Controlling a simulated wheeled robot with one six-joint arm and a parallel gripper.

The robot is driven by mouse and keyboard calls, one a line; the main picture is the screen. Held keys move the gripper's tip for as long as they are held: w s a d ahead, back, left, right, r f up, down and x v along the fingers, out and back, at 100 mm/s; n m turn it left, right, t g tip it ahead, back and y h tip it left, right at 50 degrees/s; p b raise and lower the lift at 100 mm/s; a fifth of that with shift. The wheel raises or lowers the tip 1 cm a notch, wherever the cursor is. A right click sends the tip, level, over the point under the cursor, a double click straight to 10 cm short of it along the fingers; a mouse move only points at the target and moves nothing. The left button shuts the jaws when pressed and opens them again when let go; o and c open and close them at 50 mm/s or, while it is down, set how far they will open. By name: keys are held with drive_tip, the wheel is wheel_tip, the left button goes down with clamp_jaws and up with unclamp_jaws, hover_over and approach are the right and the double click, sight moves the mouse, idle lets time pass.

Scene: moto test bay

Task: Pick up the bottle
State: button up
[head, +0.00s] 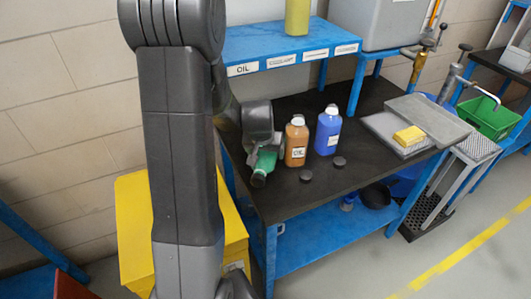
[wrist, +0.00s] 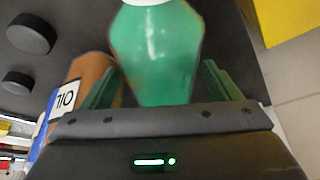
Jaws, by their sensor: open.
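A green bottle (wrist: 158,50) stands out in the wrist view, between the two green fingers of my gripper (wrist: 161,82). The fingers are open, with a narrow gap visible on each side of the bottle. The bottle's upper end runs out of the frame. In the head view my gripper (head: 262,150) is low over the left part of the black bench top, and it hides much of the green there. A brown bottle labelled OIL (head: 296,145) stands just right of my gripper, and it also shows beside the left finger in the wrist view (wrist: 88,75). A blue bottle (head: 328,133) stands further right.
Two dark round caps (head: 306,175) (head: 339,161) lie in front of the bottles. A grey tray (head: 392,132) with a yellow block (head: 409,136) lies at right. A blue shelf (head: 275,45) overhangs the bench's back. A yellow cabinet (head: 133,225) stands left of the bench.

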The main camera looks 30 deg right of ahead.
drive_tip(key=shift+w+d+f, duration=0.15)
drive_tip(key=shift+w+f, duration=0.05)
drive_tip(key=shift+f, duration=0.4)
drive_tip(key=c, duration=1)
drive_tip(key=shift+c, duration=0.7)
drive_tip(key=shift+r, duration=0.15)
